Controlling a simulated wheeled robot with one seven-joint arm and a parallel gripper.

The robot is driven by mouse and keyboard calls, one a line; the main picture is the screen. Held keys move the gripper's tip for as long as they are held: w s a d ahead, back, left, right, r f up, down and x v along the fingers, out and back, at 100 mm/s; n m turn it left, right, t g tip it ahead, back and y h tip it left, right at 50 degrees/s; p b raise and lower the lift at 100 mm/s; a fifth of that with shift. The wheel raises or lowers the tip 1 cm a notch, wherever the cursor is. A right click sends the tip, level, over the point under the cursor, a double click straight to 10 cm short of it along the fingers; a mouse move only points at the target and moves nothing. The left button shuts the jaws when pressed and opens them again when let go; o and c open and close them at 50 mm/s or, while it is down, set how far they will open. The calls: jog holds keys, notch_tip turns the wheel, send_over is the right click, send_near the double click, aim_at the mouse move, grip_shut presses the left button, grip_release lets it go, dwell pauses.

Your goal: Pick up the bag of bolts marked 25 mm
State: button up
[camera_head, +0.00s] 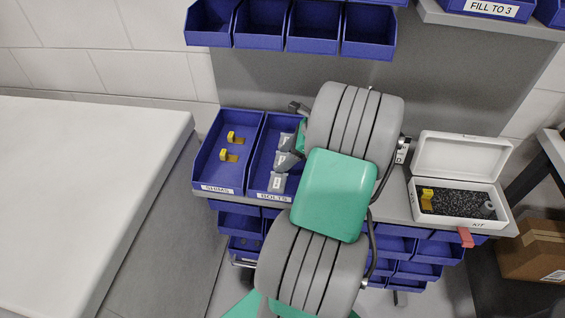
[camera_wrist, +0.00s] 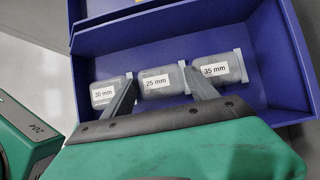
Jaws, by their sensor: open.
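The bag marked 25 mm (camera_wrist: 156,83) lies in the middle of a row of three in the blue bolts bin (camera_head: 258,150). The bag marked 30 mm (camera_wrist: 103,92) is left of it and the bag marked 35 mm (camera_wrist: 218,70) right of it in the wrist view. My gripper (camera_wrist: 159,76) is open. Its fingers show on either side of the 25 mm bag, over the gaps to its neighbours. Whether they touch any bag I cannot tell. In the head view the labels are too small to read, and my arm hides most of the gripper.
The blue shims bin (camera_head: 215,188) with yellow pieces stands left of the bolts bin. A white open kit box (camera_head: 427,209) with dark foam stands at the right of the shelf. Blue bins (camera_head: 315,27) hang above. The bin's walls (camera_wrist: 180,33) surround the bags.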

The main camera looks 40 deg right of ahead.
jog(key=c, duration=1)
jog(key=shift+r, duration=0.1)
jog(key=shift+c, duration=0.2)
